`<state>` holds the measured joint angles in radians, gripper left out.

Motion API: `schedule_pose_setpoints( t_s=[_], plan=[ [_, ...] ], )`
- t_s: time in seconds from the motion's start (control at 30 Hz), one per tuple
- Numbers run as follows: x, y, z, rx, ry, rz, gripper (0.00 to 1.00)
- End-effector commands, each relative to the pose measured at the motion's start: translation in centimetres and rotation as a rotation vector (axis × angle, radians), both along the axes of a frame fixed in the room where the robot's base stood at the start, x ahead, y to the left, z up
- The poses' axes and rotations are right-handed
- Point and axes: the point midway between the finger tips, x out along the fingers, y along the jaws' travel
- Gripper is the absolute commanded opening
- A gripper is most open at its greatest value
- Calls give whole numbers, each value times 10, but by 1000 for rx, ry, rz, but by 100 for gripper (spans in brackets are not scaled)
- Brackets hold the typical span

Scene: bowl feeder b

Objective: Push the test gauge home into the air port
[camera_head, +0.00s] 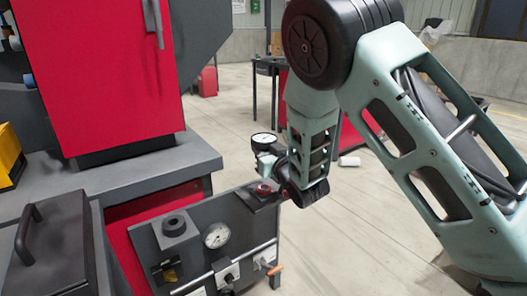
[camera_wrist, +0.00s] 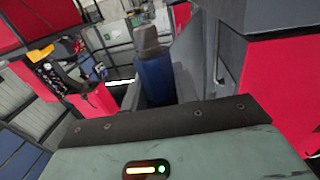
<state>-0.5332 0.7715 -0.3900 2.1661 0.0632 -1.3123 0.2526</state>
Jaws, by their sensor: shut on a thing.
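The test gauge (camera_head: 264,140) has a round white dial with a black rim. It is in my gripper (camera_head: 267,160) in the head view, above the top right corner of the grey panel. The fingers are small there and partly hidden by my wrist. Just below is a dark block with a red ring (camera_head: 264,189), which looks like the air port. I cannot tell whether the gauge's stem touches it or is in it. The wrist view shows my gripper's housing across the bottom; I cannot make out the gauge there.
The grey panel (camera_head: 145,243) also carries a fixed dial gauge (camera_head: 216,236), a block with a black ring (camera_head: 173,226) and a pipe with valves. A red cabinet (camera_head: 100,80) stands behind it at left. Open floor lies to the right.

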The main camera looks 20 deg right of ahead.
Motion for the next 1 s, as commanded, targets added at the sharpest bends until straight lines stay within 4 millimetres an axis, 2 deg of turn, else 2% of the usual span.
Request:
schedule_pose_setpoints(
  t_s=[0.6, 0.77, 1.0],
  plan=[
    [0, 0, -51, 0, -1, 0, 1],
    [0, 0, -58, 0, -1, 0, 1],
    [0, 0, -58, 0, -1, 0, 1]
  ],
)
